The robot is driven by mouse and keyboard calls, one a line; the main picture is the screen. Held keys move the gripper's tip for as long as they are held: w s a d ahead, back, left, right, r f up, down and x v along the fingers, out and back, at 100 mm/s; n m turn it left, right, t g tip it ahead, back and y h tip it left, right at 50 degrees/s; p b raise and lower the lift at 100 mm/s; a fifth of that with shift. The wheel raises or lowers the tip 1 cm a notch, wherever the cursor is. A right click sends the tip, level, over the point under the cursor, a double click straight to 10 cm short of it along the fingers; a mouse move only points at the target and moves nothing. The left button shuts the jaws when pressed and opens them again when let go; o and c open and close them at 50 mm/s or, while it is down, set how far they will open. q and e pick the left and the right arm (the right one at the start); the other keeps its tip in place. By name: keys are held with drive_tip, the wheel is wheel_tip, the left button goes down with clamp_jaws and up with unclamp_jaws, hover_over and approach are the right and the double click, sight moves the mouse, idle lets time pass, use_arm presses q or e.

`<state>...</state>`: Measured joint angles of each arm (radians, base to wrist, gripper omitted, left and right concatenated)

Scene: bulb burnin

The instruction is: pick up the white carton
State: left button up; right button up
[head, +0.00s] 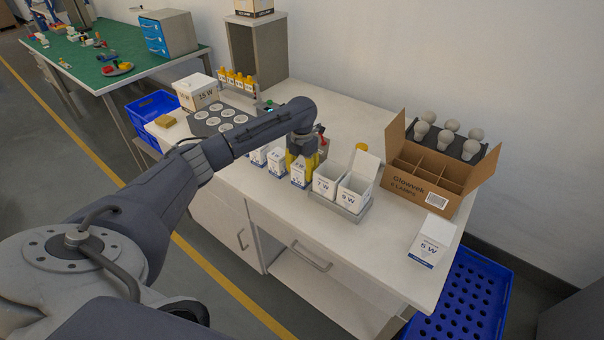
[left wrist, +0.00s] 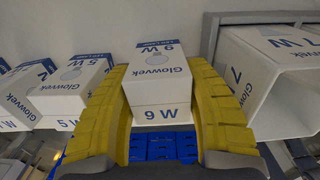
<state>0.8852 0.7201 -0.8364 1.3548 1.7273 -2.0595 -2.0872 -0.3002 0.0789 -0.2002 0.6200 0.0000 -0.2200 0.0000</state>
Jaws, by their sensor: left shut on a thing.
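My left gripper (head: 302,162) reaches down over the row of cartons on the white bench. Its yellow fingers (left wrist: 161,120) are shut on a closed white carton (head: 299,178) with blue print. In the left wrist view this carton (left wrist: 158,80) reads "Glowvek" and "9 W", and it sits between the two fingers. I cannot tell whether its base is on the bench or lifted. My right gripper is not in view.
Closed cartons (head: 276,160) stand left of the held one; one reads 5 W (left wrist: 70,88). Open cartons (head: 327,182) stand in a grey tray on its right. A brown box (head: 425,178), a bulb rack (head: 470,148) and another 5 W carton (head: 432,238) are farther right.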

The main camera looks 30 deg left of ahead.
use_arm(q)
drive_tip(key=c, duration=0.3)
drive_tip(key=shift+c, duration=0.2)
